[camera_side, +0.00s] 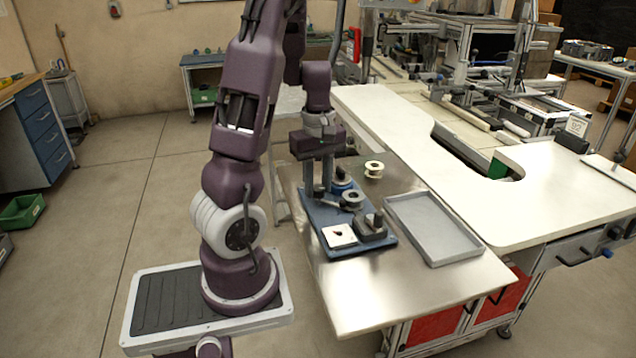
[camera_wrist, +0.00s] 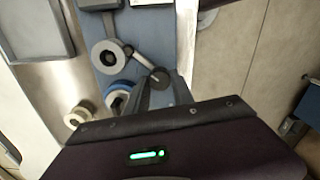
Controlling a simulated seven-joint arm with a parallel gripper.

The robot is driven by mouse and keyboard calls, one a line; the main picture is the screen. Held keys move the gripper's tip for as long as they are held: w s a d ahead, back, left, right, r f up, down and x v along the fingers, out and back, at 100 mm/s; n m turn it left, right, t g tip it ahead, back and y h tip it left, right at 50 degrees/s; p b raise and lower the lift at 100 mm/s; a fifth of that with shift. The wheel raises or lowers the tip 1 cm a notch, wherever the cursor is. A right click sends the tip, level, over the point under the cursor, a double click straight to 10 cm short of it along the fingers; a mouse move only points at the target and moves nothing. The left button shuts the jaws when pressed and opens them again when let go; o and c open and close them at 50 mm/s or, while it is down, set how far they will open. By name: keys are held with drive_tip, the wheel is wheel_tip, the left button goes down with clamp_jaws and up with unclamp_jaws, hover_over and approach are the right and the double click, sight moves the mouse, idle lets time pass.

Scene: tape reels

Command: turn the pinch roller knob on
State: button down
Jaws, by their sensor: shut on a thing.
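The blue deck board (camera_side: 318,228) lies on the metal table. A black round knob (camera_wrist: 159,77) sits at the end of a short grey lever (camera_wrist: 139,60) on the board; I take it as the pinch roller knob. My gripper (camera_side: 318,191) points down over the board's far left part. In the wrist view its fingers (camera_wrist: 163,86) are on either side of the knob and shut on it. The fingers partly cover the knob, and its contact with them is hard to see. A white plate with a small red and black pointer (camera_side: 340,235) is at the board's near end.
A grey reel (camera_wrist: 101,56) and a blue hub (camera_wrist: 113,99) are on the board beside the lever. A cream reel (camera_side: 374,169) stands on the table behind. A dark grey block (camera_side: 371,230) is at the near end. An empty grey tray (camera_side: 464,252) lies right; the table front is clear.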

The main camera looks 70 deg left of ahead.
sight(318, 187)
idle(0.5)
drive_tip(key=c, duration=1.1)
unclamp_jaws()
wheel_tip(318, 187, up, 7)
drive_tip(key=shift+r, duration=0.1)
drive_tip(key=d+r+m+t, duration=0.25)
drive_tip(key=d+m, duration=0.35)
drive_tip(key=d, duration=0.3)
drive_tip(key=d+r+m+t, duration=0.1)
drive_tip(key=d+r+m, duration=0.3)
drive_tip(key=d+m, duration=0.45)
drive_tip(key=s+d+m, duration=0.1)
drive_tip(key=d+m, duration=0.1)
drive_tip(key=s+d+m+t, duration=0.1)
drive_tip(key=s+d, duration=0.1)
drive_tip(key=d, duration=0.1)
drive_tip(key=s+d+m+t, duration=0.1)
drive_tip(key=d+m, duration=0.1)
drive_tip(key=d, duration=0.1)
drive_tip(key=shift+s+d+r+m, duration=0.25)
drive_tip(key=shift+s+r+m, duration=0.05)
drive_tip(key=shift+m, duration=0.05)
